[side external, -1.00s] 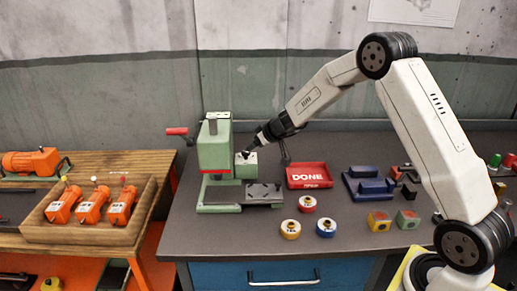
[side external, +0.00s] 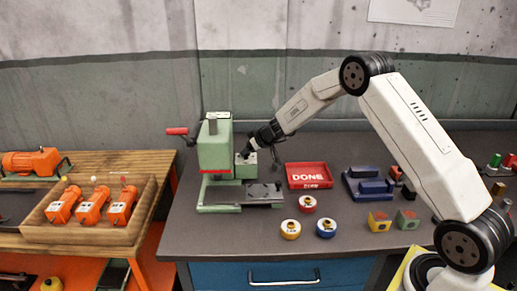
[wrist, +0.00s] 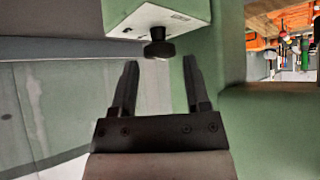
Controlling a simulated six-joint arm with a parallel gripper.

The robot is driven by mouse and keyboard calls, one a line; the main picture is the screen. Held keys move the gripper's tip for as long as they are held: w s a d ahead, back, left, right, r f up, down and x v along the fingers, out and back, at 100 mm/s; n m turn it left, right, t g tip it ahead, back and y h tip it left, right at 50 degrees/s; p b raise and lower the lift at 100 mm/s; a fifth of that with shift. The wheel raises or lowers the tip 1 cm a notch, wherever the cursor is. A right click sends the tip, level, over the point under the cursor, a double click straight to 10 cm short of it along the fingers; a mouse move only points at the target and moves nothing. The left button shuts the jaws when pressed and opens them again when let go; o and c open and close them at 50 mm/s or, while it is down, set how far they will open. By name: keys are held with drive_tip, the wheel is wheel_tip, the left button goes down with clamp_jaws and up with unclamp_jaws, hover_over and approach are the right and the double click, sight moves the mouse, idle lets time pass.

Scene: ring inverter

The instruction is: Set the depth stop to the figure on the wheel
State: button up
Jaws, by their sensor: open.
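The green press (side external: 213,150) stands upright on the bench with a red-handled lever on its left. A green block (side external: 246,169) is at the press's right side. In the wrist view, the green block (wrist: 170,14) has a black knob (wrist: 159,44) protruding from its near face. My gripper (side external: 246,152) is at the top of the block in the side view. In the wrist view my gripper (wrist: 158,66) is open, its two fingers apart and empty, with the knob just beyond the tips and between them. Any scale or figure is too small to read.
Three round pieces with red (side external: 307,203), yellow (side external: 290,229) and blue (side external: 326,228) sides sit in front of the press. A red DONE tray (side external: 328,176) and a blue fixture (side external: 366,186) are to the right. Orange units stand in a wooden tray (side external: 85,232) at left.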

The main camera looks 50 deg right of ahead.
drive_tip(key=shift+x, duration=1.5)
clamp_jaws()
